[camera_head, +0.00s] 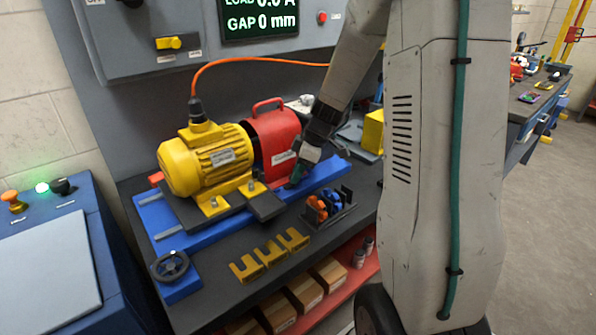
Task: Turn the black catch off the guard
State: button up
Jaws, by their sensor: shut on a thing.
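The red guard (274,137) with a loop handle on top stands on the blue bed, at the right end of the yellow motor (205,158). My gripper (296,178) reaches down to the guard's lower right front, close to the blue rail. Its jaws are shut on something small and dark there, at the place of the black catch. The catch itself is mostly hidden by the fingers, so its turn angle cannot be told. The guard sits upright beside the motor.
An orange cable (255,60) runs above the motor and guard. A black holder (328,208) with orange and blue pieces and several yellow forked pieces (270,253) lie at the bench's front. A handwheel (170,266) is at the bed's left end. My arm blocks the right side.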

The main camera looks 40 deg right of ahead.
jog(key=o, duration=1)
jog(key=v, duration=0.7)
jog(key=shift+s+d+r, duration=0.1)
jog(key=shift+d+r, duration=0.05)
jog(key=shift+r, duration=0.2)
